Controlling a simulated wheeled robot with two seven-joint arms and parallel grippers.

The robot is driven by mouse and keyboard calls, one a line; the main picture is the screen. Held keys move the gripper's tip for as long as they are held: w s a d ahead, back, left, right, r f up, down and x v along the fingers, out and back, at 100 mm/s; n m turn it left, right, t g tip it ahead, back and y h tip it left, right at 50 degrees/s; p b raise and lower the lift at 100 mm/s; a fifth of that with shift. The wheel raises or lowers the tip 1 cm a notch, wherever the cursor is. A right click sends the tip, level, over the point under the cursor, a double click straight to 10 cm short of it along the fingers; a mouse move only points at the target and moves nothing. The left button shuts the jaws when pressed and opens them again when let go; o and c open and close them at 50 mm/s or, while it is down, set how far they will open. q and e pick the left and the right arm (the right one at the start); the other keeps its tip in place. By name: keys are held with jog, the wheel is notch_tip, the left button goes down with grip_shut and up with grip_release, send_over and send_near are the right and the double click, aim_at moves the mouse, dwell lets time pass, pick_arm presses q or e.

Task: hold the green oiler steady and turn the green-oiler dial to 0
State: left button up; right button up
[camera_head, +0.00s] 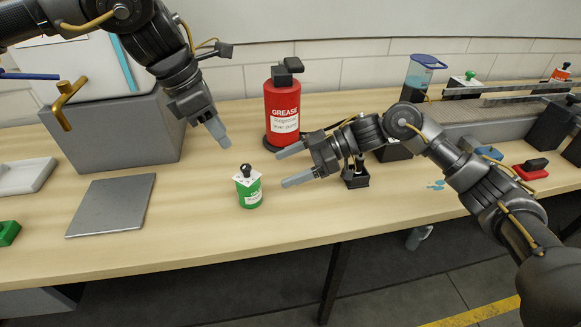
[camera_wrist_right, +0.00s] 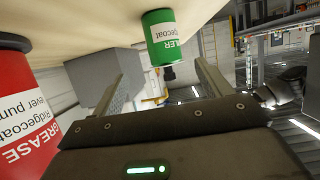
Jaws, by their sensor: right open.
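The green oiler (camera_head: 249,192) stands upright on the wooden table, with a white top plate and a black knob-like dial (camera_head: 246,169). The dial's setting is too small to read. The oiler also shows upside down in the right wrist view (camera_wrist_right: 164,40), beyond and between the fingertips. My right gripper (camera_head: 288,166) is open and empty to the right of the oiler, its fingers pointing at it without touching. My left gripper (camera_head: 222,139) hangs above and slightly left of the oiler, apart from it. Only one finger shows clearly, so its opening cannot be told.
A red grease can (camera_head: 282,108) stands behind the oiler. A grey block (camera_head: 118,131) and a flat grey plate (camera_head: 112,205) are on the left. A small black stand (camera_head: 356,178) is by my right wrist. The table in front of the oiler is clear.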

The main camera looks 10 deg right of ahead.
aim_at(246, 166)
jog(key=shift+s+a+f, duration=0.1)
jog(key=shift+s+f, duration=0.05)
jog(key=shift+s, duration=0.15)
jog(key=x, duration=1)
jog(key=shift+a+f, duration=0.2)
jog(key=shift+a, duration=0.1)
